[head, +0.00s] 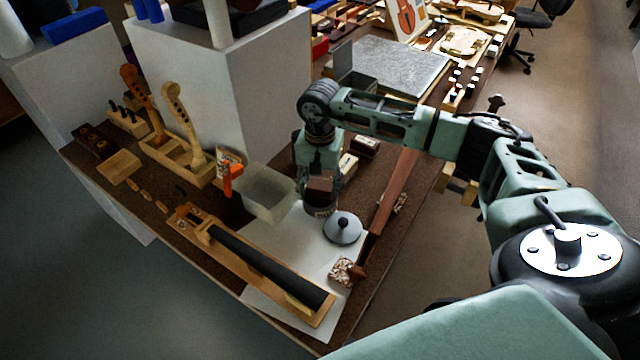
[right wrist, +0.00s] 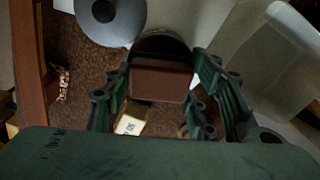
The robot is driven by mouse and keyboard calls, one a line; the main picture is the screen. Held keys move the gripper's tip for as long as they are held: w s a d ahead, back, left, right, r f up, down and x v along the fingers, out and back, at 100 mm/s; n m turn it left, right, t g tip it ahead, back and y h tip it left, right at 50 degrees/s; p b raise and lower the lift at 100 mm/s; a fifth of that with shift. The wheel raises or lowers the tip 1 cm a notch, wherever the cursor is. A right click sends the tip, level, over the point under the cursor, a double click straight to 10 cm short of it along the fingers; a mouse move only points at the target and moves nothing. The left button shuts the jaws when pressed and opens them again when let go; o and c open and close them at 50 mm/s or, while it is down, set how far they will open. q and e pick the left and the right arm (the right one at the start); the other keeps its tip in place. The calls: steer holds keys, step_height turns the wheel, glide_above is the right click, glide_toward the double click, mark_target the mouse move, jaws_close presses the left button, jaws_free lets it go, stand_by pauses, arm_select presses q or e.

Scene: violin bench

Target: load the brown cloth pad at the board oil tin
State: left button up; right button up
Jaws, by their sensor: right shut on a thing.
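The brown cloth pad (head: 320,187) is a small dark brown block. My right gripper (head: 322,180) is shut on it, with a finger on each side in the right wrist view (right wrist: 160,82). The dark, round, open board oil tin (head: 318,211) stands directly below the pad in the head view. In the right wrist view the tin's rim (right wrist: 163,42) curves behind the pad. I cannot tell whether the pad touches the tin or its oil. A grey lid with a black knob (head: 343,228) lies beside the tin. My left gripper is not in view.
A translucent bin (head: 268,193) stands left of the tin. A long wooden fingerboard jig (head: 250,262) lies at the front, and a long brown piece (head: 393,190) runs along the right. Small labelled boxes (head: 348,163) sit behind the gripper. A white sheet (head: 283,238) covers the work area.

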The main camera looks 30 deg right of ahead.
mark_target(320, 185)
steer(key=shift+s, duration=0.1)
steer(key=shift+r+p, duration=1.95)
steer(key=shift+r, duration=1.55)
